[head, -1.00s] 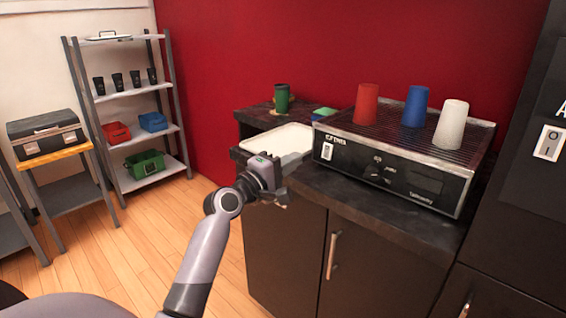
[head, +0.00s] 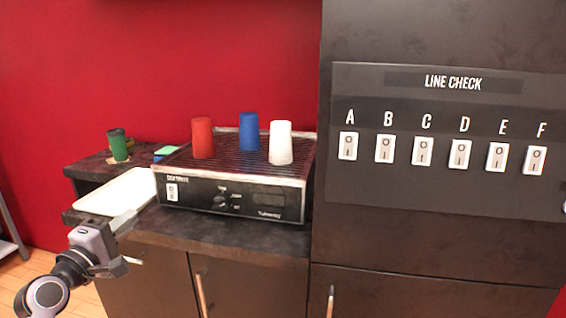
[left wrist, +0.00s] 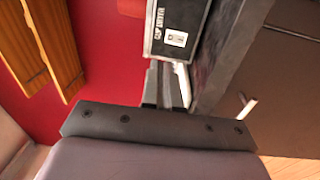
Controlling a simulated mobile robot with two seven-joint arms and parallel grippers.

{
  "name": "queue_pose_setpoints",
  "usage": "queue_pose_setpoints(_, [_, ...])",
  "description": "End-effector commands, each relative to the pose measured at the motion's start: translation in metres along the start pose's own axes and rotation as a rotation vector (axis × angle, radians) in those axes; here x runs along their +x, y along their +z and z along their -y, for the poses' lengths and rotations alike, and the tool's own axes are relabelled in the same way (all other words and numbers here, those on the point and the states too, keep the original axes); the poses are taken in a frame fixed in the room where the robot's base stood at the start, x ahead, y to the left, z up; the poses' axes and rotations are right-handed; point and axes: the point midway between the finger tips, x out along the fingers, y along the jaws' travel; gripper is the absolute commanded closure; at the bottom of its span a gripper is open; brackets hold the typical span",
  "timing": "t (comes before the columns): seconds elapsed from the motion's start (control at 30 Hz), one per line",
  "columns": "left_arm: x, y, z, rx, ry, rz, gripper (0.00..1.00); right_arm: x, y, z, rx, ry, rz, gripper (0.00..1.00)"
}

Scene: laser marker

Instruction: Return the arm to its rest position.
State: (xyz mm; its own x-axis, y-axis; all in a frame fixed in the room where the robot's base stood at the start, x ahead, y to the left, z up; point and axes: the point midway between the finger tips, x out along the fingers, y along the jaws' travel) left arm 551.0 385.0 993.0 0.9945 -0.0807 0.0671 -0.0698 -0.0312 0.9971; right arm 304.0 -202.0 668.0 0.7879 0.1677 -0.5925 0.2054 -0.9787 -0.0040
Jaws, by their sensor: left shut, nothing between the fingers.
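My left gripper (head: 120,268) is at the lower left of the head view, in front of the dark counter's front edge and below the white tray. Its fingers are shut and empty. In the left wrist view the two fingers (left wrist: 163,88) lie close together, with the black machine beyond them. My left forearm comes in from the lower left corner of the head view. My right gripper does not show.
A white tray (head: 118,192) and a black machine (head: 235,197) stand on the counter (head: 215,235). Red (head: 203,138), blue (head: 249,132) and white (head: 281,143) cups stand on the machine. A green cup (head: 118,145) stands behind the tray. A switch panel (head: 445,195) is at right.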

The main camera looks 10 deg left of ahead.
Motion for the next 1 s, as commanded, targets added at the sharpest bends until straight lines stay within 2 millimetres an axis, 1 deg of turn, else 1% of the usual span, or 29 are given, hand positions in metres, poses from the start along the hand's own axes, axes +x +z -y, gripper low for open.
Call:
queue_pose_setpoints(0.07, [-0.005,0.011,0.023,0.079,-0.059,0.006,1.00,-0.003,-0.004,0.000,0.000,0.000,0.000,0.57])
queue_pose_setpoints(0.17, [-0.020,0.032,0.067,0.261,-0.166,0.027,1.00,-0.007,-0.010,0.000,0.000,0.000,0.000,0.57])
queue_pose_setpoints(0.2, [-0.030,0.043,0.087,0.352,-0.214,0.045,1.00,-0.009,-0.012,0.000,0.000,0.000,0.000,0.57])
queue_pose_setpoints(0.27, [-0.047,0.060,0.118,0.498,-0.283,0.083,1.00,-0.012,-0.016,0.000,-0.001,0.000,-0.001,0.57])
queue_pose_setpoints(0.3, [-0.061,0.072,0.137,0.593,-0.324,0.114,1.00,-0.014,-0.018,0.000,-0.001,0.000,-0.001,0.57])
queue_pose_setpoints(0.37, [-0.083,0.091,0.163,0.733,-0.376,0.170,1.00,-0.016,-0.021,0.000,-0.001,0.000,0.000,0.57])
queue_pose_setpoints(0.4, [-0.100,0.104,0.179,0.827,-0.406,0.214,1.00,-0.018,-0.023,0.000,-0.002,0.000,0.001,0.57])
queue_pose_setpoints(0.47, [-0.126,0.123,0.200,0.961,-0.440,0.285,1.00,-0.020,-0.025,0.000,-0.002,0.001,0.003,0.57])
queue_pose_setpoints(0.5, [-0.144,0.136,0.212,1.046,-0.456,0.335,1.00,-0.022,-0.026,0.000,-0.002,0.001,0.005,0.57])
queue_pose_setpoints(0.57, [-0.170,0.155,0.226,1.163,-0.469,0.410,1.00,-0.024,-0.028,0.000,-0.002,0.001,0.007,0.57])
queue_pose_setpoints(0.6, [-0.186,0.166,0.234,1.231,-0.472,0.457,1.00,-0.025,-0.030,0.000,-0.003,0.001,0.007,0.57])
queue_pose_setpoints(0.7, [-0.219,0.189,0.246,1.368,-0.466,0.556,1.00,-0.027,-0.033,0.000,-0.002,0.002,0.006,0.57])
queue_pose_setpoints(0.73, [-0.228,0.195,0.249,1.399,-0.462,0.581,1.00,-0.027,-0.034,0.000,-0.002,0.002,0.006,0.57])
queue_pose_setpoints(0.8, [-0.241,0.204,0.252,1.452,-0.452,0.621,1.00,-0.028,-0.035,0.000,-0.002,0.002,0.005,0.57])
queue_pose_setpoints(0.87, [-0.248,0.209,0.254,1.482,-0.446,0.643,1.00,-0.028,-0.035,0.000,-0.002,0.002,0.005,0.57])
queue_pose_setpoints(1.0, [-0.253,0.212,0.256,1.504,-0.440,0.658,1.00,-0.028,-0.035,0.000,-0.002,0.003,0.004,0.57])
